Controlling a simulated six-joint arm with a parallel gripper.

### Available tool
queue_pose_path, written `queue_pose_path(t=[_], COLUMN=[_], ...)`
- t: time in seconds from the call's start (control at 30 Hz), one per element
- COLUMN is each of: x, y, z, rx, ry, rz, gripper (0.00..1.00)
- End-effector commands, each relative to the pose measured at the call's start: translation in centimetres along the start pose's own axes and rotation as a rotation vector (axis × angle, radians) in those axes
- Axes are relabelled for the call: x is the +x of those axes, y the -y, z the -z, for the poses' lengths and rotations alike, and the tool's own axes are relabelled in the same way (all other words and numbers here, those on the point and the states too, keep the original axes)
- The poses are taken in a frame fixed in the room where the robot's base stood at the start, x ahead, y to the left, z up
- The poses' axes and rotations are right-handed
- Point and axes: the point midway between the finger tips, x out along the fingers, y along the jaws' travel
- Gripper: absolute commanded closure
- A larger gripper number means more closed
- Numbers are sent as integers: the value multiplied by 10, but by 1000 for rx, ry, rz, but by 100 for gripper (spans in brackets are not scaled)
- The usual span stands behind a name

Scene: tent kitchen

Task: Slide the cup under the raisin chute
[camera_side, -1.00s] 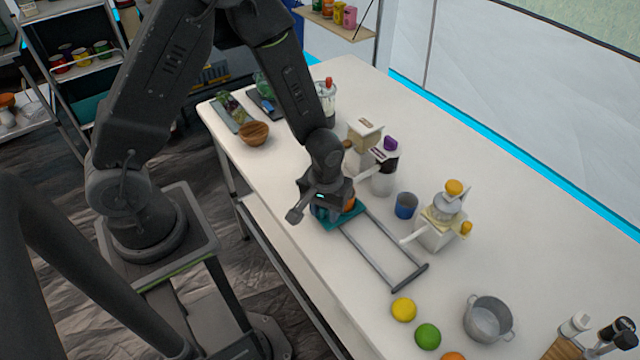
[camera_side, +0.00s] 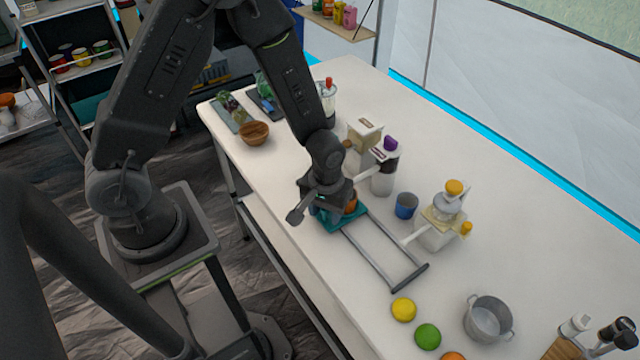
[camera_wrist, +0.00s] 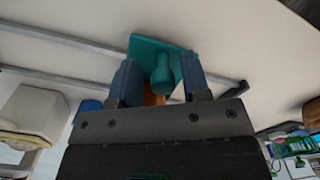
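My gripper (camera_wrist: 160,82) points down over a teal sliding plate (camera_wrist: 150,44) at the near end of a pair of metal rails (camera_side: 375,255). Its two blue fingers stand apart on either side of a teal knob-like post (camera_wrist: 162,74), with small gaps showing. An orange object (camera_wrist: 152,98), possibly a cup on the plate, is mostly hidden by the gripper; it also shows in the side view (camera_side: 351,205). Three dispensers stand beyond the rails: purple-topped (camera_side: 386,168), cream-topped (camera_side: 363,138) and yellow-topped (camera_side: 438,228). Their labels are unreadable, so I cannot tell which holds raisins.
A blue cup (camera_side: 405,206) stands beside the rails, between the purple-topped and yellow-topped dispensers. A dark bar (camera_side: 411,278) closes the rails' far end. Yellow (camera_side: 403,309) and green (camera_side: 428,336) fruits and a metal pot (camera_side: 487,322) lie beyond it. A wooden bowl (camera_side: 254,133) stands behind.

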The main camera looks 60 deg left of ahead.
Motion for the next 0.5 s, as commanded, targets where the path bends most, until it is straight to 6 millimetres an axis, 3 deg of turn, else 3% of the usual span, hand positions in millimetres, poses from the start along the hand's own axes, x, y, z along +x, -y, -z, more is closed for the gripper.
queue_pose_path(t=[0.03,0.17,0.5], x=[7,5,-28], y=[4,4,2], z=[-5,-4,-2], rx=[-6,-5,-1], ry=[17,15,9], rz=[12,11,7], gripper=[51,51,51])
